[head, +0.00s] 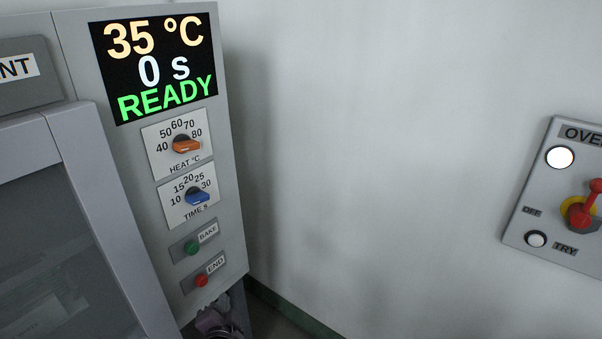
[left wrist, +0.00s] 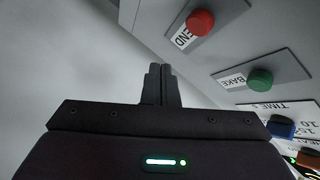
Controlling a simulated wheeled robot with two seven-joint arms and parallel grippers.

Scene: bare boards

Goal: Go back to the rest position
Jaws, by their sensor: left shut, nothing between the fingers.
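My left gripper shows in the left wrist view (left wrist: 160,72), its two dark fingers together with nothing between them. It is near the lower end of the oven's control panel, by the red END button (left wrist: 200,23) and the green BAKE button (left wrist: 260,79), apart from both as far as I can tell. In the head view, a small part of my left arm or gripper shows at the bottom edge, below the panel; its fingers cannot be made out there. My right gripper is in neither view.
The grey control panel (head: 232,210) has a display (head: 155,60) reading 35 °C, 0 s, READY. Below are an orange heat knob (head: 187,146) and a blue time knob (head: 198,198). A framed door (head: 95,200) stands left. A wall board (head: 515,232) with a red lever (head: 592,200) is right. Bare wall lies between.

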